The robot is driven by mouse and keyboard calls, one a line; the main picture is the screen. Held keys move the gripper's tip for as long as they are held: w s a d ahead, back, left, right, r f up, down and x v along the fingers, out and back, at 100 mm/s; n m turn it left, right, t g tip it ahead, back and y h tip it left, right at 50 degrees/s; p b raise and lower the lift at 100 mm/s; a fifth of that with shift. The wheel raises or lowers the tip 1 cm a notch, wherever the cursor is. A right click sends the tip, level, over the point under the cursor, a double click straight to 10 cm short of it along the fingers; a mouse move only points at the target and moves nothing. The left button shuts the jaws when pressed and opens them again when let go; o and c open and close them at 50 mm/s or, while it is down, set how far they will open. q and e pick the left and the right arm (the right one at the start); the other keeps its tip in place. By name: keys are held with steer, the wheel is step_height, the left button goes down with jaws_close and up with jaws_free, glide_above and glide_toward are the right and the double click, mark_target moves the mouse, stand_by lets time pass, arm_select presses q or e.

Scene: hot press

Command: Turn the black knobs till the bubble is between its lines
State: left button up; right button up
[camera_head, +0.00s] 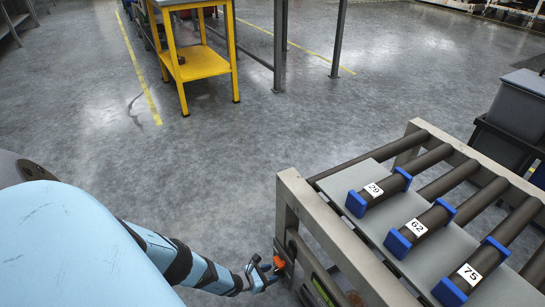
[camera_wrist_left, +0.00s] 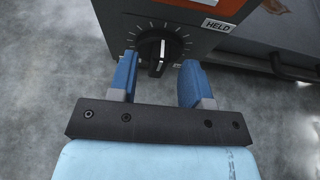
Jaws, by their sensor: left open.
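A black knob (camera_wrist_left: 157,57) with a pale pointer line sits on a dark panel inside a ring of white dial marks, in the left wrist view. My left gripper (camera_wrist_left: 160,66) is open, with one blue finger on either side of the knob in the picture. The knob is closer to the left finger, and I cannot tell whether they touch. In the head view my left gripper (camera_head: 268,273) is at the near left corner of the roller table. A long greenish strip (camera_head: 324,285) shows on the table's side; no bubble or lines can be made out. My right gripper is out of view.
The roller table (camera_head: 350,235) carries blue-ended rollers labelled 29 (camera_head: 378,191), 62 (camera_head: 419,228) and 75 (camera_head: 471,273). A plate marked HELD (camera_wrist_left: 218,26) is right of the dial. A yellow cart (camera_head: 203,62) stands far back. The floor to the left is clear.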

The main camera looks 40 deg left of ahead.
arm_select(q)
steer(key=shift+w+d+f, duration=0.15)
steer(key=shift+w+f, duration=0.15)
steer(key=shift+w, duration=0.35)
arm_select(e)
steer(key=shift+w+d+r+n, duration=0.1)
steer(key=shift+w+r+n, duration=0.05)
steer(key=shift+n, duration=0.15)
arm_select(q)
jaws_close()
steer(key=shift+d, duration=0.1)
